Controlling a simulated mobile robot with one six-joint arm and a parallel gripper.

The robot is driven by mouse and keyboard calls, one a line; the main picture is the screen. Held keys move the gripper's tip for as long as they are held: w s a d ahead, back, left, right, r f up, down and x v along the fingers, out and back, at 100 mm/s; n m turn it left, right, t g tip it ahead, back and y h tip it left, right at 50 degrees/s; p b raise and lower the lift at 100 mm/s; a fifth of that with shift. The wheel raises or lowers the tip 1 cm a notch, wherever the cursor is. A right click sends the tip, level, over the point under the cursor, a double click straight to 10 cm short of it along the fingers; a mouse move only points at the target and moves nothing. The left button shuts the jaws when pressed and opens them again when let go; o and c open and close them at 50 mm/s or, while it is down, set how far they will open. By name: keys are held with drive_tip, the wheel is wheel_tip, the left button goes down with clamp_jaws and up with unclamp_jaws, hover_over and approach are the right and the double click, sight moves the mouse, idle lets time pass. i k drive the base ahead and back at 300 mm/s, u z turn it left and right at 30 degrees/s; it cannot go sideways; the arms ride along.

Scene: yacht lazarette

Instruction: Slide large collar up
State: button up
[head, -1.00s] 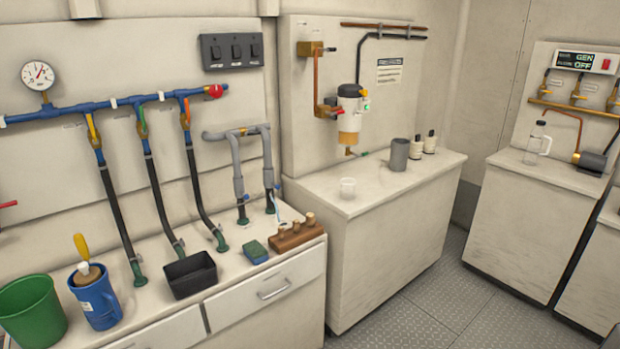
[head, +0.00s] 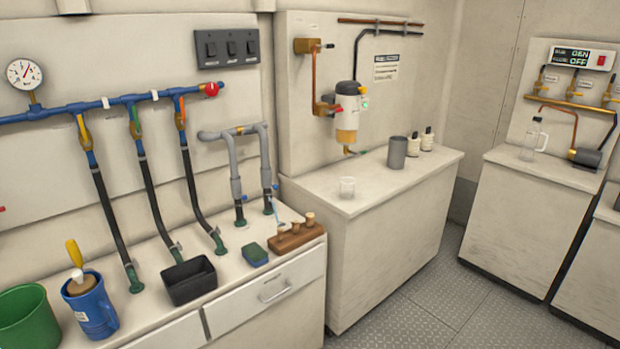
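Two grey pipes stand on the left counter, bent down from a joint at the panel's right edge. The left pipe (head: 234,160) carries a thicker grey collar (head: 237,188) low down. The right pipe (head: 265,150) has a similar grey sleeve (head: 267,178) near its lower end. I cannot tell for sure which is the large collar. Below both sleeves, dark hose ends rise from green fittings on the counter, with small blue parts beside them. My gripper is not in view.
A wooden block with pegs (head: 293,238), a blue-green sponge (head: 255,254) and a black bin (head: 189,280) sit in front of the pipes. A blue jug (head: 93,305) and green bucket (head: 26,320) stand at left. The floor at right (head: 430,300) is clear.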

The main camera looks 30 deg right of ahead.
sight(266, 176)
drive_tip(key=z, duration=0.7)
drive_tip(key=k, duration=1)
drive_tip(key=u, duration=0.05)
drive_tip(key=i, duration=0.95)
drive_tip(key=z, duration=0.05)
